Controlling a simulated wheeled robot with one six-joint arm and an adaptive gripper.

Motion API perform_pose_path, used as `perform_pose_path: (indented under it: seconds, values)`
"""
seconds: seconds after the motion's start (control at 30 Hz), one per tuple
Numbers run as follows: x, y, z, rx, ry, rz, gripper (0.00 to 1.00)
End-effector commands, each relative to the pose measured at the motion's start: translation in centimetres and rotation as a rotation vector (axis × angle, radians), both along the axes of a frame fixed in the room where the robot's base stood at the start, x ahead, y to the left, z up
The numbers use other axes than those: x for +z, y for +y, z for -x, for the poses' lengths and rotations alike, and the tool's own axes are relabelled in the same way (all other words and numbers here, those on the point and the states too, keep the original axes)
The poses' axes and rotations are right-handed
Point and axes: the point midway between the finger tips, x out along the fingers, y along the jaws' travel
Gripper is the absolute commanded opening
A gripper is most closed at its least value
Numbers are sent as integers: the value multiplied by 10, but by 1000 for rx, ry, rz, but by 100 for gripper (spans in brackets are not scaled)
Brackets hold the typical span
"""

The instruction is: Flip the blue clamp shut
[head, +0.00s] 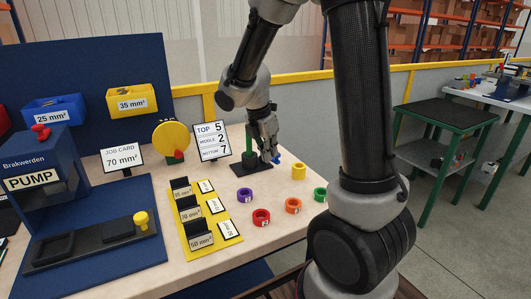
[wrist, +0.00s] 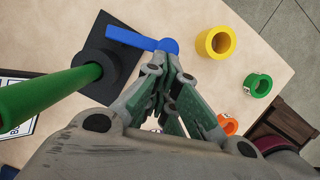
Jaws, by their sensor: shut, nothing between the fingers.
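The blue clamp (wrist: 135,39) shows in the wrist view as a flat lever with a rounded end, lying across the black base plate (wrist: 97,42). A bit of its blue shows in the head view (head: 277,159) beside my fingertips. A green post (wrist: 45,97) rises from a dark round collar on the same plate; it also stands in the head view (head: 248,139). My gripper (wrist: 172,60) is shut and empty, its tips right at the lever's rounded end. Whether they touch it I cannot tell. My gripper (head: 271,152) points down in the head view.
Yellow (head: 298,172), purple (head: 244,195), orange (head: 293,205), red (head: 261,217) and green (head: 320,194) rings stand on the bench nearby. A number sign (head: 211,141) stands left of the post. A yellow tray with black holders (head: 197,225) lies at front left.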

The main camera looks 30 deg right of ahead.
Motion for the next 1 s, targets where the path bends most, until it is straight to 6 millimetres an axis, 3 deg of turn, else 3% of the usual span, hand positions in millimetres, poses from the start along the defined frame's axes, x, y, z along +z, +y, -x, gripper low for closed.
perform_pose_path:
  seconds: [0.13, 1.0]
  values:
    - [0, -6, 2, 76, 0, 0, 0]
    - [-1, -29, 2, 72, 3, 0, 0]
